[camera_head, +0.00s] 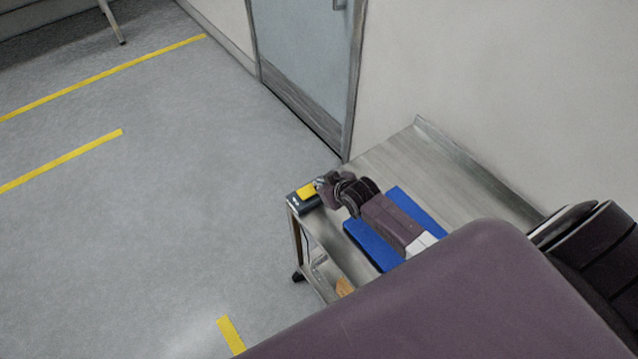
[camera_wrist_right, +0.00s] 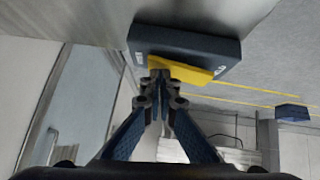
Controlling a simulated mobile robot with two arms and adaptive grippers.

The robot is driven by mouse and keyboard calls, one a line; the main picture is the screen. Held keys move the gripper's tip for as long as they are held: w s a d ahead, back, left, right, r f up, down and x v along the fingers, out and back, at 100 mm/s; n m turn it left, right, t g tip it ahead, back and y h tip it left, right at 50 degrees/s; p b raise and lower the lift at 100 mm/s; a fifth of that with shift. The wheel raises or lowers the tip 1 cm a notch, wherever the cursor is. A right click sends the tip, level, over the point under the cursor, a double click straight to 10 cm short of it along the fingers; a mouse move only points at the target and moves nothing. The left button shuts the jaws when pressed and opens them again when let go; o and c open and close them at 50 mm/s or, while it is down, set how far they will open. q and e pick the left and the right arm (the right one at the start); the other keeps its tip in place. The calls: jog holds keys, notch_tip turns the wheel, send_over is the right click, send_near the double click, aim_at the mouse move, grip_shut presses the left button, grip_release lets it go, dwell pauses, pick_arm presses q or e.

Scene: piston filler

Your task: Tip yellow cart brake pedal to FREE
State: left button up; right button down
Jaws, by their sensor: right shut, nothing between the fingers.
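The brake pedal is a yellow plate (camera_head: 306,191) on a dark blue base (camera_head: 301,204) at the near-left corner of the metal cart (camera_head: 385,158). In the right wrist view, the yellow pedal (camera_wrist_right: 190,74) lies against its dark base (camera_wrist_right: 190,46), with partly readable white lettering at both ends. My right gripper (camera_head: 319,185) is at the pedal's right side in the head view. In the wrist view, its closed, empty fingertips (camera_wrist_right: 160,76) meet the pedal's left part; I cannot tell if they touch. The pedal's tilt is unclear. My left gripper is out of view.
A wall and a door (camera_head: 305,65) stand behind the cart. The floor (camera_head: 150,220) to the left is open, with yellow tape lines (camera_head: 100,77).

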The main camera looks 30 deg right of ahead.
jog(key=shift+a, duration=0.1)
jog(key=shift+s+a+r+p, duration=0.15)
jog(key=shift+a+r+p, duration=0.2)
jog(key=shift+a+p, duration=0.35)
jog(key=shift+d, duration=0.1)
jog(key=r+p, duration=0.4)
jog(key=shift+d+r, duration=0.15)
jog(key=shift+d, duration=0.05)
jog(key=shift+s+d, duration=0.1)
jog(key=shift+s, duration=0.15)
jog(key=d+b+v, duration=0.1)
jog(key=v, duration=0.8)
jog(key=shift+d+r, duration=0.15)
jog(key=shift+d, duration=0.15)
jog(key=shift+w, duration=0.1)
